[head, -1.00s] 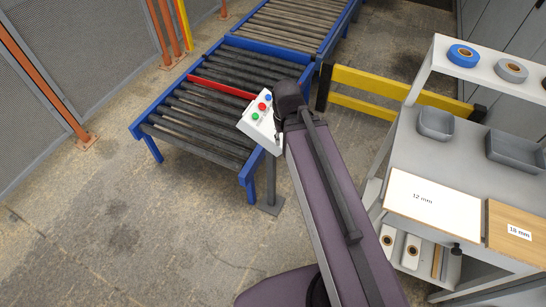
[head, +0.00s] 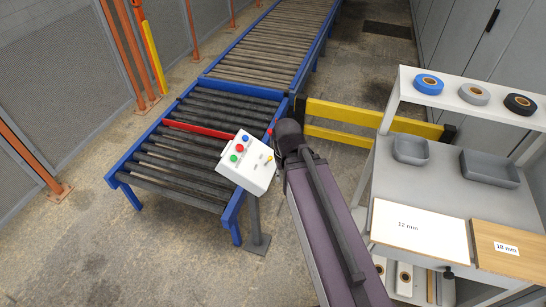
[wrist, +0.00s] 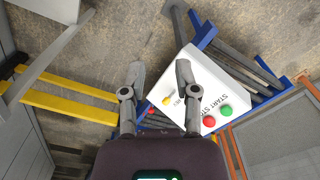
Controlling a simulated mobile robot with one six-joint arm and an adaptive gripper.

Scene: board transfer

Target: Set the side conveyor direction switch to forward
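A white control box (head: 238,176) stands on a post beside the roller conveyor. Its sloped face carries blue, red and green buttons, and a small yellow switch (head: 268,157) near its right edge. In the wrist view the box (wrist: 206,60) shows START and STOP lettering, and the yellow switch (wrist: 166,100) lies between and below my fingertips. The switch's setting is too small to read. My gripper (wrist: 160,70) is open and empty, its fingers apart, one tip over or beside the box's edge; contact cannot be told. In the head view my arm hides the gripper.
The blue-framed conveyor (head: 175,210) has a red bar across its rollers. A yellow barrier (head: 350,122) stands behind my arm. A grey workbench (head: 440,180) with trays, tape rolls and boards stands at right. Mesh fencing (head: 60,80) is at left; floor in front is open.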

